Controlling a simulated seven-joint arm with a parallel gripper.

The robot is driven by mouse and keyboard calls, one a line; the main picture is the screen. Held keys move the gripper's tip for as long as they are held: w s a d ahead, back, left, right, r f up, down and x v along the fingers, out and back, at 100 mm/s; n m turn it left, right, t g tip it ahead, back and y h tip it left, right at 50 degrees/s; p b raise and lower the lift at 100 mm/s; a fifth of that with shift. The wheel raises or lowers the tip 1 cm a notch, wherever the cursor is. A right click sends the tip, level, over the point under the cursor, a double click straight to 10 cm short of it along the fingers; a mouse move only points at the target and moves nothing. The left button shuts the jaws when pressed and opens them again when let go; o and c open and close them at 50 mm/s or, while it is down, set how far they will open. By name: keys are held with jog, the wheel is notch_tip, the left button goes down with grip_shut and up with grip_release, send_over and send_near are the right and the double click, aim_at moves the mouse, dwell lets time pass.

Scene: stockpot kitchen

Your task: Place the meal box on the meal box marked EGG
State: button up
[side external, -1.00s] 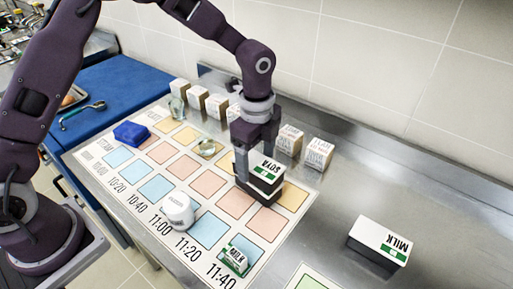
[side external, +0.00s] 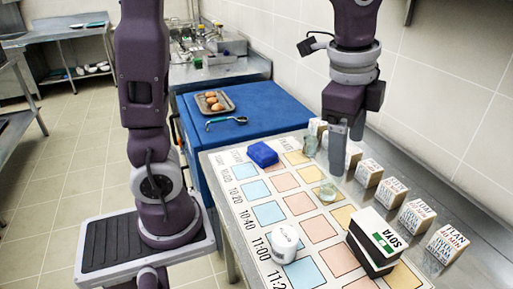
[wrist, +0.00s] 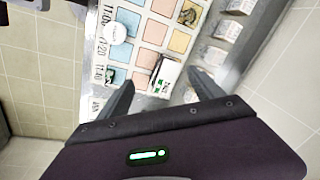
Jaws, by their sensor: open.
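A meal box with a white top, dark sides and a green SOYA label (side external: 385,235) sits at the lower right of the printed chart. A pale band along its dark side suggests a second box beneath, but I cannot be sure. It also shows in the wrist view (wrist: 163,75), between and beyond the fingers. My gripper (side external: 347,155) is open and empty, raised apart from the SOYA box, and appears behind it in the side view. Both spread fingers show in the wrist view (wrist: 161,80). I can read no EGG mark in the current views.
Several small printed cartons (side external: 415,216) line the wall side of the chart (side external: 228,158). On the chart are a blue object (side external: 263,154), a white jar (side external: 284,243) and a glass dish (side external: 327,193). A blue counter (side external: 240,100) holds a tray of eggs (side external: 214,101) and a ladle (side external: 227,120).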

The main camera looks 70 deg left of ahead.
jog(key=s+a+n+t, duration=0.1)
jog(key=s+a+n, duration=0.1)
jog(key=s+n, duration=0.3)
jog(key=s+a+n+t, duration=0.2)
jog(key=s+n, duration=0.4)
jog(key=s, duration=0.5)
jog(key=shift+s+a, duration=0.25)
jog(key=shift+a, duration=0.4)
